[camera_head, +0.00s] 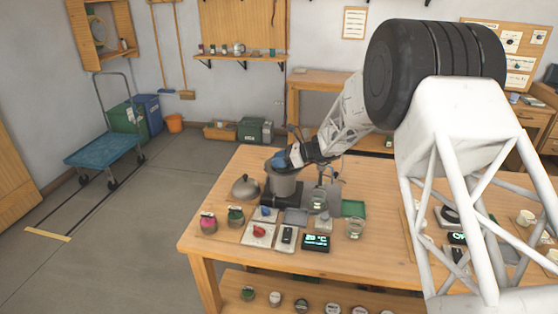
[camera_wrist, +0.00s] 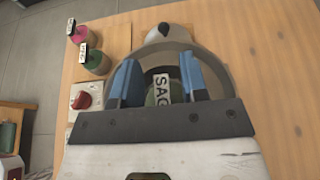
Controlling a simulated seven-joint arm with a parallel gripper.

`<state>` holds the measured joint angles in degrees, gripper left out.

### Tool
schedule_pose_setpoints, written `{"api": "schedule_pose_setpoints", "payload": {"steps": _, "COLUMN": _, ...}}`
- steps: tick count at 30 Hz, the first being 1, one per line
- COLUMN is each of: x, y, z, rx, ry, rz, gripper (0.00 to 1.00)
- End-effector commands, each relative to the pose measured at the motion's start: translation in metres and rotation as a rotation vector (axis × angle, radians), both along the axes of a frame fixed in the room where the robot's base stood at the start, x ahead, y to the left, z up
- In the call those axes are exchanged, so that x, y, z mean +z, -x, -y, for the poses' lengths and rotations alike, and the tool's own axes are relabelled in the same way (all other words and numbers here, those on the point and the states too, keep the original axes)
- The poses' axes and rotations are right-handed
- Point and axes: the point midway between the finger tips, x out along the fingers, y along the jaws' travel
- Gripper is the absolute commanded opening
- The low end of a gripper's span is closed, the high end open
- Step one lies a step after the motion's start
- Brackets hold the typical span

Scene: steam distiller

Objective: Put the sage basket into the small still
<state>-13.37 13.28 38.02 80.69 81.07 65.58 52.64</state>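The small still (camera_head: 284,185) is a grey open pot on a dark base near the table's left part; its round rim also shows in the wrist view (camera_wrist: 218,68). My gripper (camera_head: 283,160), with blue fingers, points down at the pot's mouth. In the wrist view the fingers (camera_wrist: 160,82) stand either side of the green sage basket (camera_wrist: 150,97), whose label reads "SAG".
A domed lid (camera_head: 245,188) lies left of the pot. A pink basket (camera_head: 208,223) and another green basket (camera_head: 235,217) stand at the front left. A red-knobbed switch (camera_head: 259,233), a display (camera_head: 316,242) and glass jars (camera_head: 355,228) stand in front and to the right.

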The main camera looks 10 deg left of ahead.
Motion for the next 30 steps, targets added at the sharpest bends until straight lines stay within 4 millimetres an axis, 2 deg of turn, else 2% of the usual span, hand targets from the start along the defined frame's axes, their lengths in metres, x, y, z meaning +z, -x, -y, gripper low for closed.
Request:
{"api": "schedule_pose_setpoints", "payload": {"steps": 7, "x": 0.002, "y": 0.000, "z": 0.000, "rx": 0.000, "ry": 0.000, "rz": 0.001, "gripper": 0.40}}
{"api": "schedule_pose_setpoints", "payload": {"steps": 13, "x": 0.013, "y": 0.000, "z": 0.002, "rx": -0.001, "ry": 0.000, "rz": 0.000, "gripper": 0.40}}
{"api": "schedule_pose_setpoints", "payload": {"steps": 30, "x": 0.046, "y": -0.001, "z": 0.083, "rx": -0.002, "ry": 0.000, "rz": 0.001, "gripper": 0.40}}
